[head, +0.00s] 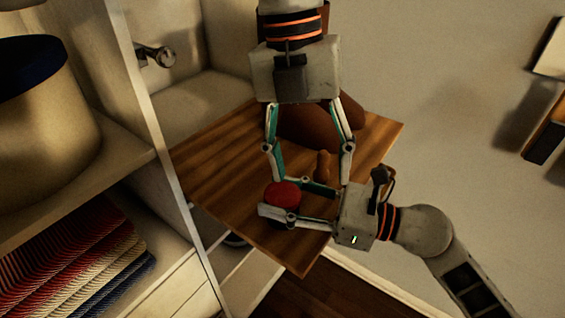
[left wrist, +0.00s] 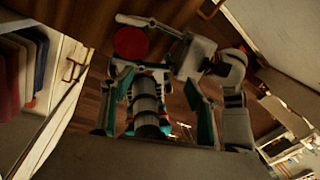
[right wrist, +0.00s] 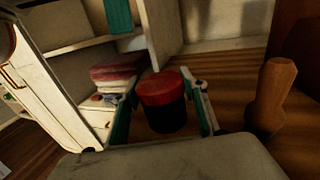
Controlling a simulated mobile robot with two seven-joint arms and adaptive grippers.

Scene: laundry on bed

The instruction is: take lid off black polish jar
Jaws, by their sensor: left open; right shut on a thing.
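The polish jar has a red lid (head: 282,194) and a black body (right wrist: 167,119). It stands upright near the front corner of the wooden shelf board (head: 215,155). My right gripper (head: 268,198) comes in from the right and is shut on the jar, one finger on each side. In the right wrist view the jar sits between its fingers, lid on top. My left gripper (head: 311,182) points down from the top of the head view, open and empty, with its fingers spread behind and right of the jar. The red lid also shows in the left wrist view (left wrist: 131,42).
A brown wooden peg-like handle (head: 322,166) and a large brown rounded object (head: 352,115) are behind the jar, near my left gripper. Shelves at left hold folded striped textiles (head: 70,245) and a beige container (head: 40,110). The board's left part is clear.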

